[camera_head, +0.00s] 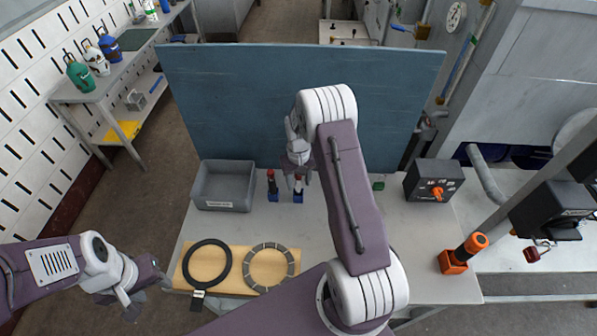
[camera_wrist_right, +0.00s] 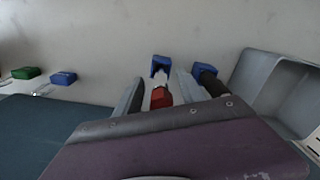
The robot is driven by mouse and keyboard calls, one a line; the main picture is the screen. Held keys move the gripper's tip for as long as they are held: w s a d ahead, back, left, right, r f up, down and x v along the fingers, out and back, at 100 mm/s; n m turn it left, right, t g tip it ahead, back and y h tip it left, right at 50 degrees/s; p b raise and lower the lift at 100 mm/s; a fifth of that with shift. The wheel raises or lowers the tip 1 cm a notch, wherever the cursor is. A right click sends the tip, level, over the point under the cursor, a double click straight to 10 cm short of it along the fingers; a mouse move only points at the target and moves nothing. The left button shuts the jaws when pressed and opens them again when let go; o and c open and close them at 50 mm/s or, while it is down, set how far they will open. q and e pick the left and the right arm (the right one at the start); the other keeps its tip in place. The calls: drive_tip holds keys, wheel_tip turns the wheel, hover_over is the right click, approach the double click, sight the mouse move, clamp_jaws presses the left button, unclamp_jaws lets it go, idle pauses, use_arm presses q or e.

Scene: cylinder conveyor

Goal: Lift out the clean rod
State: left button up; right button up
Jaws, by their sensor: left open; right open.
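Two slim rods stand upright in blue holders on the grey table. The left rod (camera_head: 272,179) is dark with some red; the right rod (camera_head: 298,187) shows a pale part and red. My right gripper (camera_head: 299,177) is open right above and around the right rod. In the right wrist view this pale and red rod (camera_wrist_right: 161,97) lies between the open fingers (camera_wrist_right: 157,92), its blue holder (camera_wrist_right: 161,65) beyond. The dark rod (camera_wrist_right: 207,82) is just outside one finger. I cannot tell contact. My left gripper (camera_head: 134,300) is open and empty, off the table's front left.
A grey bin (camera_head: 222,206) stands left of the rods. A wooden board (camera_head: 233,282) with a black ring (camera_head: 207,245) and a segmented grey ring (camera_head: 250,276) lies in front. A blue panel (camera_head: 230,110) stands behind. A black box with an orange knob (camera_head: 421,173) stands at right.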

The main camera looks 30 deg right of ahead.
drive_tip(key=shift+f, duration=0.25)
clamp_jaws()
drive_tip(key=c, duration=0.7)
unclamp_jaws()
clamp_jaws()
drive_tip(key=shift+r+p, duration=2.2)
drive_tip(key=shift+r, duration=0.65)
drive_tip(key=shift+f, duration=0.1)
